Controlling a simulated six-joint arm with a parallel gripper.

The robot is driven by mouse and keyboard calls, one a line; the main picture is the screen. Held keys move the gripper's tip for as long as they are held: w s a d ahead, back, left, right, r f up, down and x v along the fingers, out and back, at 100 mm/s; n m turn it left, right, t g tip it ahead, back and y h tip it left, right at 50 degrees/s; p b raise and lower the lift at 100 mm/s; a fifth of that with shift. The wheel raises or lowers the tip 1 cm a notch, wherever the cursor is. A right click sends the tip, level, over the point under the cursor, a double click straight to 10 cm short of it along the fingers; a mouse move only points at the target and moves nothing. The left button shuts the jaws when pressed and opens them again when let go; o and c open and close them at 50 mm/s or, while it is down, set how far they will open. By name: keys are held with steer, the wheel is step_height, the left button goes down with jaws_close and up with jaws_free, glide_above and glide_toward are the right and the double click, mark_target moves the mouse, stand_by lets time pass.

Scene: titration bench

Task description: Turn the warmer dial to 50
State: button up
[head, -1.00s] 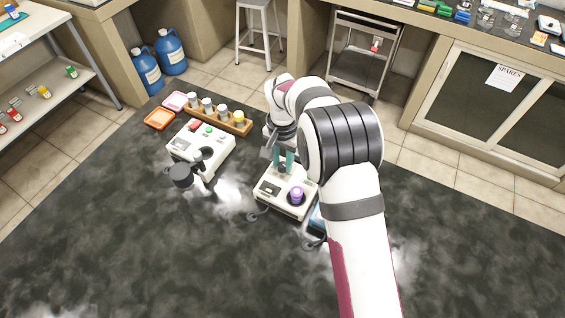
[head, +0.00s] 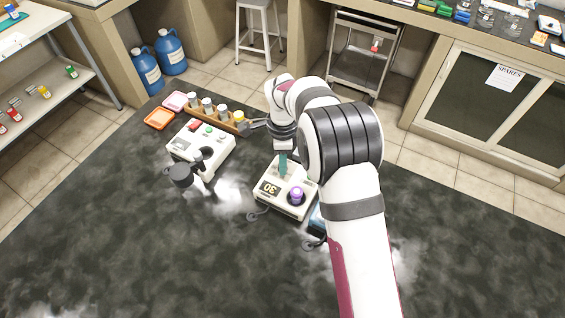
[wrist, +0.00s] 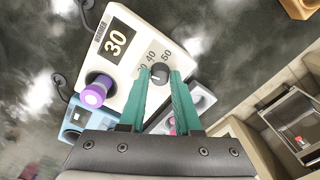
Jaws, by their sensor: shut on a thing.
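The warmer (head: 262,203) is a white box with a lit display reading 30, on the dark bench. In the wrist view the warmer (wrist: 118,68) shows its display (wrist: 116,40) and a dark dial (wrist: 158,73) with 40 and 50 printed beside it; another mark is partly covered by a finger. My gripper (wrist: 160,73) has its teal fingers on either side of the dial and is shut on it. In the head view my gripper (head: 283,172) reaches down to the warmer, hiding the dial. The dial's pointer line looks turned away from 50.
A purple-capped vial (head: 297,194) stands on the warmer close to my fingers. A white device with a black round part (head: 181,175) stands to the left. A wooden rack of vials (head: 222,117) lies behind it. The front bench (head: 150,265) is clear.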

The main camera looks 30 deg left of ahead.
steer(key=shift+c, duration=1.1)
steer(key=m, duration=1.2)
jaws_close()
steer(key=o, duration=1.5)
jaws_free()
